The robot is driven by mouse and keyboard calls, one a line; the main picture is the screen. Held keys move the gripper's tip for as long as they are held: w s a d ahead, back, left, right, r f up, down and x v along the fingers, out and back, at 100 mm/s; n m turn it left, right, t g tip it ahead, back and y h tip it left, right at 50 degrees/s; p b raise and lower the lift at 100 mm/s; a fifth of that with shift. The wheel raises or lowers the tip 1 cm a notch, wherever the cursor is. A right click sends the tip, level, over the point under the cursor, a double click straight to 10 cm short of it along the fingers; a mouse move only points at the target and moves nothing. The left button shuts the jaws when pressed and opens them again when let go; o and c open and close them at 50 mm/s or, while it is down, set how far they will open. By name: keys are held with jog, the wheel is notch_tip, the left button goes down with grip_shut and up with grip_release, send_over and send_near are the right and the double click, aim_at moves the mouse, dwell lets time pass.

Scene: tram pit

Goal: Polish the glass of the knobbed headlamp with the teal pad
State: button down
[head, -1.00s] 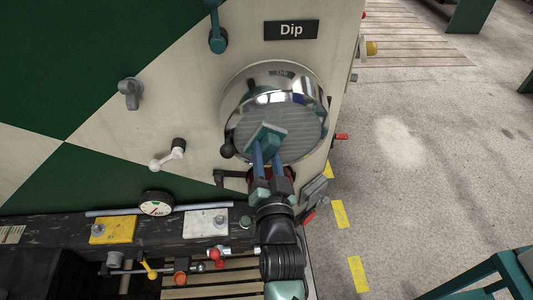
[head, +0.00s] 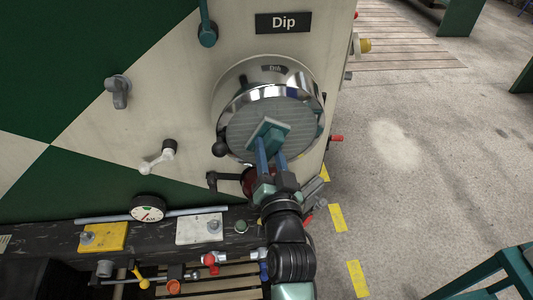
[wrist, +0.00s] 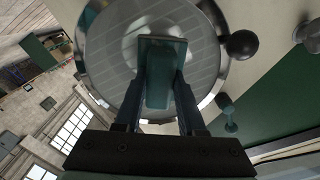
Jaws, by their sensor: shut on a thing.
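The knobbed headlamp (head: 288,87) is a round chrome lamp with ribbed glass (head: 301,124) and a black ball knob (head: 220,149) at its lower left. It sits under a "Dip" sign on the tram front. My gripper (head: 270,152) is shut on the teal pad (head: 268,135), which lies in front of the glass near its lower middle. The wrist view shows the pad (wrist: 160,73) between my fingers, its pale plate toward the glass (wrist: 118,52), with the knob (wrist: 242,44) at the right. I cannot tell whether pad and glass touch.
A teal lever (head: 207,33), grey knob (head: 118,92) and white crank (head: 159,157) stick out left of the lamp. A dark handle (head: 222,180) lies just left of my gripper. A gauge (head: 148,208) sits on the lower beam. Open floor (head: 430,170) lies at right.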

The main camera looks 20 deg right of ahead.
jog(key=shift+s+d+b, duration=0.2)
jog(key=shift+d+b, duration=0.5)
jog(key=shift+b, duration=0.1)
jog(key=d+b, duration=0.2)
jog(key=shift+s+d+b, duration=0.35)
jog(key=shift+s, duration=0.05)
notch_tip(320, 180, down, 3)
jog(key=shift+r+b, duration=0.2)
jog(key=shift+b, duration=1)
jog(key=shift+a, duration=0.1)
